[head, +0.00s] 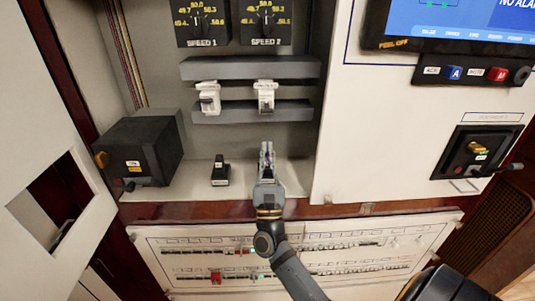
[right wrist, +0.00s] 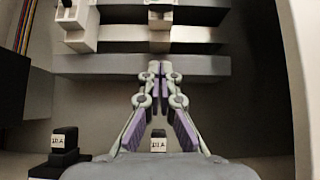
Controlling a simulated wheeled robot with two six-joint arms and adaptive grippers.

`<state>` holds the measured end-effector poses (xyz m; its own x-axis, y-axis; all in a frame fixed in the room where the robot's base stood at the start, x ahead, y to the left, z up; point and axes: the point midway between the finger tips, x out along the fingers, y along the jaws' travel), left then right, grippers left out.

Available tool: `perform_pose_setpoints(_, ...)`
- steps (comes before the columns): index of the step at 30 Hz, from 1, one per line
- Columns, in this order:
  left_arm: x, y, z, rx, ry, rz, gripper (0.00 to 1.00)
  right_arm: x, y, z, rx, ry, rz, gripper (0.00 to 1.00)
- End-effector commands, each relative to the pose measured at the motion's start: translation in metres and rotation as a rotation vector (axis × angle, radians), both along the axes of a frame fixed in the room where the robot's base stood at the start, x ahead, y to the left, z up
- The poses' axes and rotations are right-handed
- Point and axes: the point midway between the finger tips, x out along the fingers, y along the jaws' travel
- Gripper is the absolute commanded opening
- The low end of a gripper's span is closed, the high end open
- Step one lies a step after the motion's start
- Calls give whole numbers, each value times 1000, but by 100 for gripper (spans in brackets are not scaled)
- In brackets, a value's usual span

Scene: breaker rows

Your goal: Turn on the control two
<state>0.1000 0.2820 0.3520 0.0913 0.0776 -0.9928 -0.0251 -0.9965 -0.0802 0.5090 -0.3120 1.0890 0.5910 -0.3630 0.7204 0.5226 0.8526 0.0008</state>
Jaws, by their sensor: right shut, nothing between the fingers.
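Two white breakers sit on the grey rails inside the cabinet: a left one (head: 208,98) and a right one (head: 266,97). Their labels are too small to read, so I cannot tell from print which is control two. The right wrist view shows the lower parts of the left breaker (right wrist: 76,24) and the right breaker (right wrist: 160,18). My right gripper (head: 267,147) is shut and empty, below the right breaker and apart from it in the picture. In the right wrist view its fingertips (right wrist: 160,72) meet in front of the lower rail. My left gripper is not in view.
SPEED 1 (head: 203,22) and SPEED 2 (head: 266,22) dials are above. A small black switch (head: 220,173) stands on the ledge; another labelled block (right wrist: 158,144) shows behind the fingers. A black box (head: 140,150) is at left, a white panel (head: 385,120) at right.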

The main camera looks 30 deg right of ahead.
Motion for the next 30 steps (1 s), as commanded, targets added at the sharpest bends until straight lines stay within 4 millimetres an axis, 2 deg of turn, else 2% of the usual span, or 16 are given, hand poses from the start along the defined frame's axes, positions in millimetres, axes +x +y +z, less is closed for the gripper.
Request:
perform_pose_setpoints(1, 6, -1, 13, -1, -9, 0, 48, 7, -4, 16, -3, -2, 1, 0)
perform_pose_setpoints(7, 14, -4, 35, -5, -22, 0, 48, 32, -19, 45, -2, -1, 0, 0)
perform_pose_setpoints(12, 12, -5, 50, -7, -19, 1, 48, 17, -11, 64, 1, 1, 0, 0)
perform_pose_setpoints(21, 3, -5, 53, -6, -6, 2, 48, 12, -7, 70, 0, 1, 1, 0)
perform_pose_setpoints(30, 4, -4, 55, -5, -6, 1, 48, 13, -7, 71, 4, 6, 0, 0)
